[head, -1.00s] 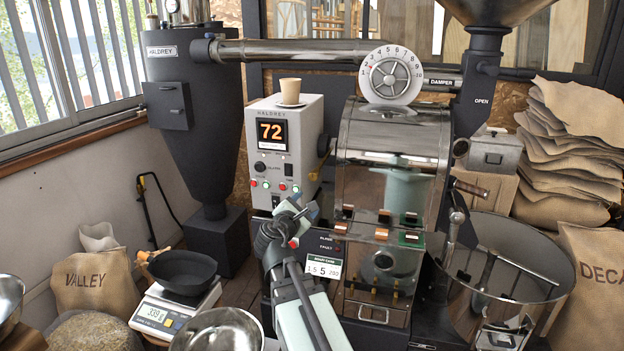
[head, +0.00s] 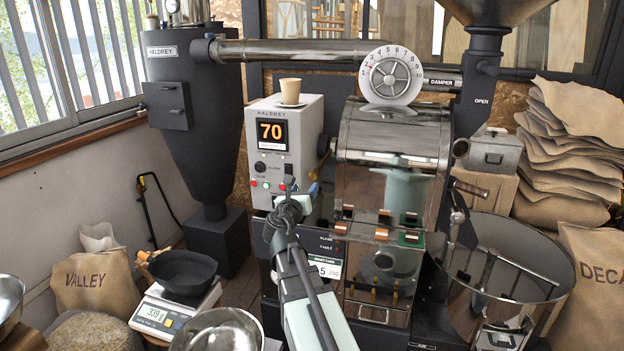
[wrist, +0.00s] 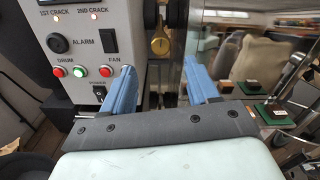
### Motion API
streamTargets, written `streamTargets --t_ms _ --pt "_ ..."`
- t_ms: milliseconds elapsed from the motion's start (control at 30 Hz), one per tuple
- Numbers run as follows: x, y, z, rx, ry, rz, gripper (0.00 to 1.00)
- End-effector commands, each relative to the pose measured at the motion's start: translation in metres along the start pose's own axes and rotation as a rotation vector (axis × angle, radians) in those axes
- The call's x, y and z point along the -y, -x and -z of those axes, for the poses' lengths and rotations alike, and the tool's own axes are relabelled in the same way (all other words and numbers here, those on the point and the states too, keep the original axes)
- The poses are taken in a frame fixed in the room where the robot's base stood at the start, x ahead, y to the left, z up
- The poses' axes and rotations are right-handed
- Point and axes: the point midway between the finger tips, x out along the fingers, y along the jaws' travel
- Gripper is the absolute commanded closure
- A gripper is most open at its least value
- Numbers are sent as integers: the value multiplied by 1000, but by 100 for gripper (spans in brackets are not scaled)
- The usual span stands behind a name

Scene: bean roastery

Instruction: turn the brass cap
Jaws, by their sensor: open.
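In the head view my gripper (head: 300,190) is in front of the lower right corner of the control box (head: 310,115).
The control box carries a fan button (wrist: 127,72), a drum button (wrist: 58,72) and an alarm knob (wrist: 57,43) close left of the fingers. The glossy roaster drum (head: 390,135) stands right. A cup (head: 289,90) sits on the box. A cooling bin (head: 510,265) is at right.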

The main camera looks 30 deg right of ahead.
Motion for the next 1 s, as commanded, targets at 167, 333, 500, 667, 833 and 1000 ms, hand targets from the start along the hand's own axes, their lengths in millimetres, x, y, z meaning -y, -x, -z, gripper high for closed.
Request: streamTargets --t_ms 167,333,500,667,833,1000 --pt "-1 -36 0 -1 -1 1 41" --pt "-1 -63 0 -2 -1 2 41" --pt "0 -82 0 -1 -1 1 41" --pt "0 -91 0 -1 -1 1 41" --pt "0 -93 1 -1 -1 0 41" --pt "0 -93 1 -1 -2 0 41"
